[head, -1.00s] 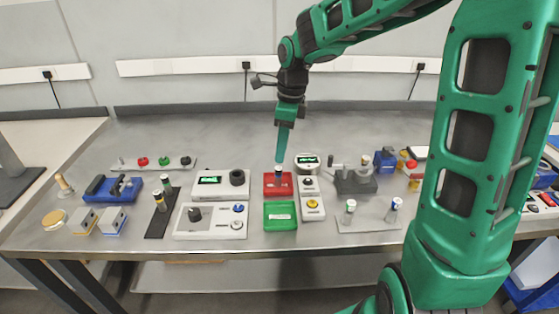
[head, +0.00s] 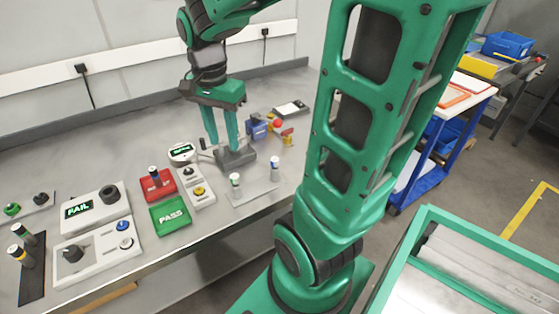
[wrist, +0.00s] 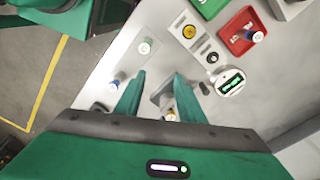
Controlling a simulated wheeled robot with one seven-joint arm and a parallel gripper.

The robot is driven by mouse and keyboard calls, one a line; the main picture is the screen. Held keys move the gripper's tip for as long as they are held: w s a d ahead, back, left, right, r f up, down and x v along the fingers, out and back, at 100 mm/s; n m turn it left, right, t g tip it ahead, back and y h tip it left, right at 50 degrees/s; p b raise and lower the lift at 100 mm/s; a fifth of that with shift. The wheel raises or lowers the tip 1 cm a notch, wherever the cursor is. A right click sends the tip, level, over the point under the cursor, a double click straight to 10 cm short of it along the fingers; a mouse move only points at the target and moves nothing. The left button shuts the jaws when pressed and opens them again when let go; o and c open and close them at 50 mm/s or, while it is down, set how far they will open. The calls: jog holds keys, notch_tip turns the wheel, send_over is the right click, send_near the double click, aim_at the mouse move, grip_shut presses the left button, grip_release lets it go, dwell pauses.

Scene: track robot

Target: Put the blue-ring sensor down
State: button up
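A dark sensor with a pale top and what looks like a blue ring (wrist: 257,36) stands in the red tray (head: 165,193); it also shows in the head view (head: 154,174). On the pale pad at the right stand a blue-marked white sensor (head: 275,163) and a green-marked one (head: 235,181). My gripper (head: 223,148) points down over the grey fixture (head: 240,158), fingers apart.
The green PASS tray (head: 170,217) lies in front of the red one. A tester (head: 98,210) reads FAIL. A button box (head: 197,188) and a round display (head: 183,153) stand left of the fixture; a blue device (head: 257,128) stands behind it. The bench's front edge is close.

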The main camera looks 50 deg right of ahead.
jog(key=s+d+f+n, duration=0.1)
jog(key=s+d+n, duration=0.1)
jog(key=s+n, duration=0.2)
jog(key=s+d+f+n, duration=0.1)
jog(key=s+n, duration=0.3)
jog(key=s, duration=0.7)
jog(key=shift+s+d+f+y, duration=0.25)
jog(key=shift+d+y, duration=0.15)
jog(key=shift+d, duration=0.15)
jog(key=shift+w+f, duration=0.2)
jog(key=shift+w, duration=0.5)
